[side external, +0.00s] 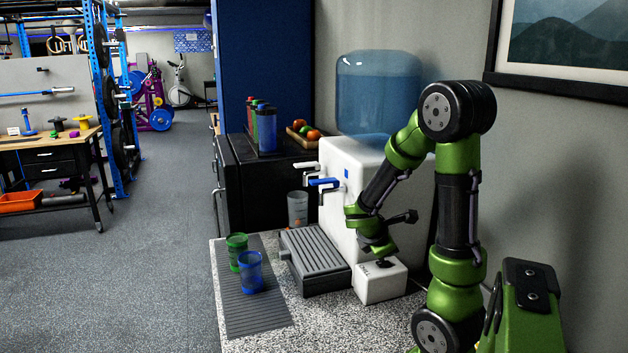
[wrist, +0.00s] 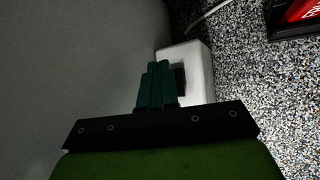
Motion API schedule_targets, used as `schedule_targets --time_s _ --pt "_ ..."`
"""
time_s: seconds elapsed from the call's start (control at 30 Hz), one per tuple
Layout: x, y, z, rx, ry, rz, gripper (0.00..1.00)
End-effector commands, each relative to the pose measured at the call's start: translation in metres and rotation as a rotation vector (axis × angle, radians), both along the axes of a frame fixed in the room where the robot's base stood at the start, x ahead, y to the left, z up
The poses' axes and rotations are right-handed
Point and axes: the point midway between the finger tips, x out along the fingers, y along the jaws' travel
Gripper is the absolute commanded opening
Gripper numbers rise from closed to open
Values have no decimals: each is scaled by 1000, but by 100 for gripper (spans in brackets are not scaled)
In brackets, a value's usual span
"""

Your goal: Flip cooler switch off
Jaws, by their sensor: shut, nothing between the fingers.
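The water cooler (side external: 337,168) is white with a clear blue bottle (side external: 378,92) on top, and stands against the wall. A small white switch box (side external: 382,283) sits on the speckled counter in front of it, with a dark switch on top. In the wrist view the white box (wrist: 202,64) shows with a dark switch (wrist: 180,78) on it, partly hidden by my fingers. My gripper (side external: 383,261) is shut and empty, with its fingertips at the top of the box. In the wrist view the shut green fingers (wrist: 158,66) lie over the box beside the switch; I cannot tell whether they touch it.
A grey drip tray (side external: 315,262) lies left of the box. Green (side external: 237,251) and blue (side external: 251,272) cups stand on a ribbed mat (side external: 262,318). A clear cup (side external: 297,209) is below the taps. Several bottles (side external: 265,130) and a fruit tray (side external: 303,142) stand behind.

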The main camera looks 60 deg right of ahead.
Motion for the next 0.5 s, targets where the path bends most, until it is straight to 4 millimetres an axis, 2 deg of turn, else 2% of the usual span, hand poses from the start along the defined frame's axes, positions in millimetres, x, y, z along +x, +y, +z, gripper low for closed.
schedule_targets --time_s 0.5 --pt "5 4 46 -3 -3 0 0"
